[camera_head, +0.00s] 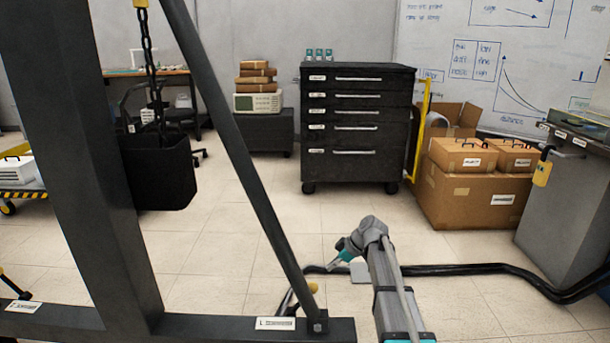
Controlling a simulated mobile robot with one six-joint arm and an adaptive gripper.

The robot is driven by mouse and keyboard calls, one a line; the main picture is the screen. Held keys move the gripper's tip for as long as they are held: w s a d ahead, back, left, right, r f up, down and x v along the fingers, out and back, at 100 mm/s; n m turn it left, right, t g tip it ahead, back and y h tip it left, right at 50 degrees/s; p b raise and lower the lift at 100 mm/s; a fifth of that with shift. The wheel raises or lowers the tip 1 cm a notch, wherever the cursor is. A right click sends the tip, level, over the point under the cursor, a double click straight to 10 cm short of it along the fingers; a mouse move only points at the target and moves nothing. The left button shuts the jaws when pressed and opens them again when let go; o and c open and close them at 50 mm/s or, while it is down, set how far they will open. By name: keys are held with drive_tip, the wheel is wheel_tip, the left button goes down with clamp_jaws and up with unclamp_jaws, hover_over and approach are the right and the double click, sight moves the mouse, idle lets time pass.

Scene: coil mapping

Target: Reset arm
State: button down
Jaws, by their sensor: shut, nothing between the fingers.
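My arm (383,275) rises from the bottom edge, right of centre, as grey links with teal bands. It bends at a grey joint near the middle of the picture, and a short teal-ended part points down and left from there. I cannot make out the fingers of my gripper. No object is seen held by the arm.
A dark steel frame (75,150) with a slanted brace fills the left, close to my arm. A chain carries a black bin (158,175). A black drawer cabinet (357,125), cardboard boxes (470,200) and a grey cabinet (565,210) stand beyond. A black hose (480,269) crosses the floor.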

drive_tip(key=s+d+r+m+g+h+p, duration=0.1)
drive_tip(key=s+d+r+m+h+p, duration=0.2)
drive_tip(key=s+m, duration=0.7)
drive_tip(key=s+d+m+h+p, duration=0.3)
drive_tip(key=s+m+h+p, duration=0.15)
drive_tip(key=s, duration=1.05)
wheel_tip(320, 180, up, 37)
drive_tip(key=p, duration=3.6)
drive_tip(key=shift+d+r+p, duration=0.15)
drive_tip(key=shift+p, duration=0.2)
